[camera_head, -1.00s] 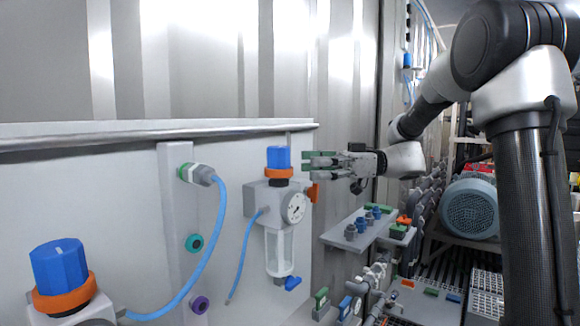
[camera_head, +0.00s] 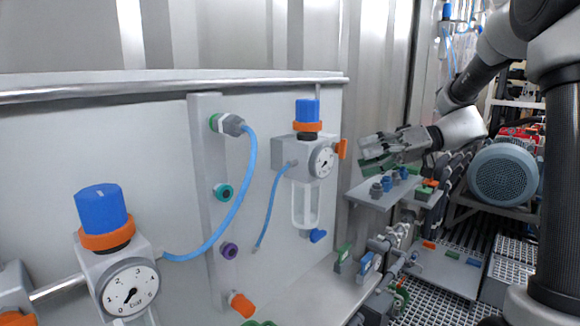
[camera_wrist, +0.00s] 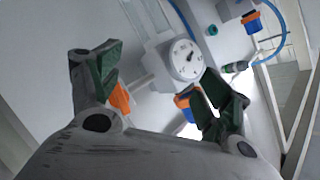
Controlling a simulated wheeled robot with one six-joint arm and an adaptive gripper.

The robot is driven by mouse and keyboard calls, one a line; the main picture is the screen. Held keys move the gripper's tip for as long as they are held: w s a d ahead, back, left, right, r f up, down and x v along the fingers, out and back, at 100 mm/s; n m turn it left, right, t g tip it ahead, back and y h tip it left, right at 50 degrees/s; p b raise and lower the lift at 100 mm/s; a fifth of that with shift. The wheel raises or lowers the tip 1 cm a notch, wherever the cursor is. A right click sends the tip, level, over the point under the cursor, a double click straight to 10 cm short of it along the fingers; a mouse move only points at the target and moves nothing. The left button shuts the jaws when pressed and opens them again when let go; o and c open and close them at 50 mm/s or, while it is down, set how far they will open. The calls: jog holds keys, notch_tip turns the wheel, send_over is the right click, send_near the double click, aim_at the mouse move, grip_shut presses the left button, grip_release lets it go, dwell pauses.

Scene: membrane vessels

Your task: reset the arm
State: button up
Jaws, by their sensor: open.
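My gripper (camera_head: 374,153) is open and empty in the head view, with its green-padded fingers pointing left. It is to the right of the regulator (camera_head: 321,161) with the blue knob (camera_head: 307,111), orange ring and round gauge, and apart from it. It hangs above the grey shelf (camera_head: 369,197) of small fittings. In the wrist view the two fingers (camera_wrist: 158,80) are spread wide, and the gauge (camera_wrist: 186,58) shows between and beyond them. My arm comes in from the upper right of the head view.
A second regulator (camera_head: 105,255) stands at lower left. A blue hose (camera_head: 239,190) loops from a fitting on the upright plate. A blue-grey motor (camera_head: 503,175) and grated floor are at right. The space between regulator and gripper looks clear.

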jog(key=s+d+f+m+h, duration=0.5)
jog(key=s+f+m, duration=0.1)
jog(key=s+f, duration=0.15)
jog(key=s+d+r+m+t+h, duration=0.1)
jog(key=s+d+h, duration=0.3)
jog(key=s, duration=0.4)
jog(key=s+d+r+m+t+h, duration=0.1)
jog(key=s+d+t+h, duration=0.1)
jog(key=s+d+h, duration=0.3)
jog(key=shift+s+d+t, duration=0.3)
jog(key=shift+s+d, duration=0.1)
jog(key=shift+s, duration=1)
jog(key=shift+r, duration=0.1)
